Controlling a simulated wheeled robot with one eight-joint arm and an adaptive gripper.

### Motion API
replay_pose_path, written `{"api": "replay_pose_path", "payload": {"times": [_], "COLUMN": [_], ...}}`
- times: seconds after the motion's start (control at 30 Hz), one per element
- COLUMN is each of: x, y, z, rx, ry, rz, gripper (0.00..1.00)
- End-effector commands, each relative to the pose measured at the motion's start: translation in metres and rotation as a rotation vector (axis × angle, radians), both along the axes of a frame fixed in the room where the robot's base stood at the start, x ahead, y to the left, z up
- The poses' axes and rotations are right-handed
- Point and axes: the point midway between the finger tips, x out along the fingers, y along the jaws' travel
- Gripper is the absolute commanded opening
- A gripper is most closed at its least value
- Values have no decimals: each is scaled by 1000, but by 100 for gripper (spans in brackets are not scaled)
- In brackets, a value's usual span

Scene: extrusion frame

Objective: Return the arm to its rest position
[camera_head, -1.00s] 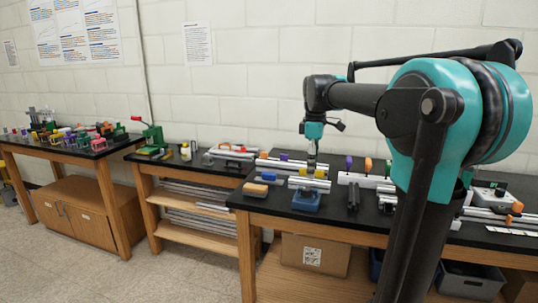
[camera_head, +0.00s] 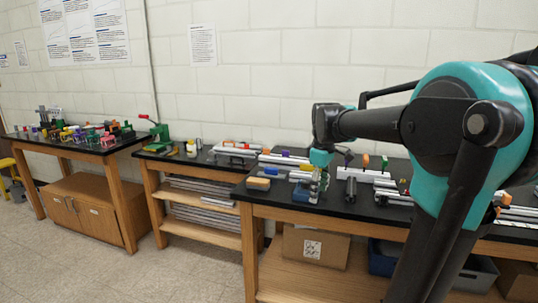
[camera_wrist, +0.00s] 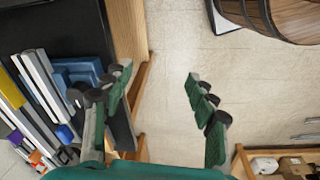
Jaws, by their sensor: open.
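My gripper (camera_wrist: 158,84) is open in the wrist view, its two green-padded fingers wide apart with nothing between them. Bare floor and the table's wooden edge show beyond the fingers. In the head view my gripper (camera_head: 318,185) hangs from my bent teal and black arm (camera_head: 385,124), near the front of the right black-topped table (camera_head: 262,200). A blue fixture (camera_wrist: 75,72) lies on that table, left of the fingers in the wrist view. In the head view it is partly hidden by the gripper.
Silver extrusion bars (camera_wrist: 38,75) and small colored blocks lie on the right table. A cardboard box (camera_head: 318,246) stands on its lower shelf. Another bench (camera_head: 192,160) and a far-left table (camera_head: 60,145) line the wall. A wooden barrel (camera_wrist: 285,18) stands on open floor (camera_wrist: 165,40).

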Motion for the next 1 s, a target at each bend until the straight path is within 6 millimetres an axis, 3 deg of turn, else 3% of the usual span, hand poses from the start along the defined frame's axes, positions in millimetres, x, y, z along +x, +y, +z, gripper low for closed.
{"api": "replay_pose_path", "payload": {"times": [0.27,0.4,0.6,0.73,1.0], "x": [-53,-104,-165,-183,-186], "y": [-13,-22,-29,-30,-30], "z": [-81,-141,-200,-215,-218], "rx": [47,104,185,215,221], "ry": [-94,-165,-237,-257,-261], "rz": [-330,-592,-872,-955,-975], "gripper": [58,58,58,58,58]}}
